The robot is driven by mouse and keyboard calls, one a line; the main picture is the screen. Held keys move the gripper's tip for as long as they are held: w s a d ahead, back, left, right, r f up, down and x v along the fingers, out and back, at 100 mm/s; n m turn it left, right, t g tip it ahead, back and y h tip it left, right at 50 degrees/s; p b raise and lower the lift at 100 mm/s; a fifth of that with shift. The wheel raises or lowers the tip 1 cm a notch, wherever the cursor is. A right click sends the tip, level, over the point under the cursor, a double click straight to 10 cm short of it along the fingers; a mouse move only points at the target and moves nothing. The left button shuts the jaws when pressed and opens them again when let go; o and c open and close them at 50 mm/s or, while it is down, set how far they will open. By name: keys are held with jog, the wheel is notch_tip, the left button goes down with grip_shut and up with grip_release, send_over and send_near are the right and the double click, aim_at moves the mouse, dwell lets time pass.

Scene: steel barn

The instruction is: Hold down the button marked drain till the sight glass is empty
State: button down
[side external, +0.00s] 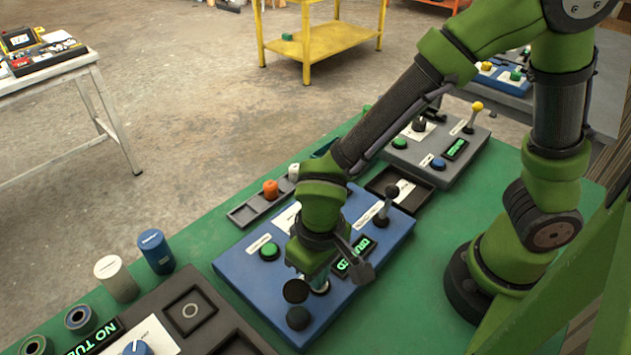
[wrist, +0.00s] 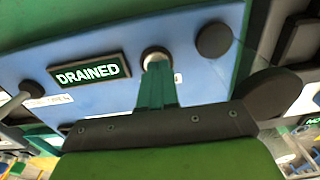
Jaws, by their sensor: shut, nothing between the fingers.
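A blue control panel (side external: 238,268) lies on the green table. Its lit display (side external: 352,258) reads DRAINED in the wrist view (wrist: 89,74). My gripper (side external: 320,288) is shut and empty, pointing down at the panel. In the wrist view its fingertips (wrist: 158,66) meet a round fitting (wrist: 156,54) with a pale collar, beside the display. They hide part of it, and I cannot tell how far it is pressed. No drain marking on it can be read. I cannot make out a separate sight glass.
The panel also has a green button (side external: 269,251), a black round knob (side external: 298,318) close to my gripper, and a black-topped lever (side external: 390,200). A grey panel (side external: 440,150) stands behind. Blue and grey cylinders (side external: 155,251) stand at the left.

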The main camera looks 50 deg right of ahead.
jog(key=shift+s+d+r, duration=0.1)
jog(key=shift+r, duration=1.35)
jog(key=shift+s+d+r, duration=0.1)
jog(key=shift+r, duration=1.3)
jog(key=shift+s+f+n, duration=0.15)
jog(key=shift+n, duration=0.25)
jog(key=w+d+r+m+t+y, duration=0.1)
jog(key=d+r+m+t, duration=0.3)
jog(key=d+r, duration=1)
jog(key=d+t, duration=0.3)
jog(key=d, duration=0.1)
jog(key=shift+r+m+y, duration=0.3)
jog(key=shift+m+y, duration=0.1)
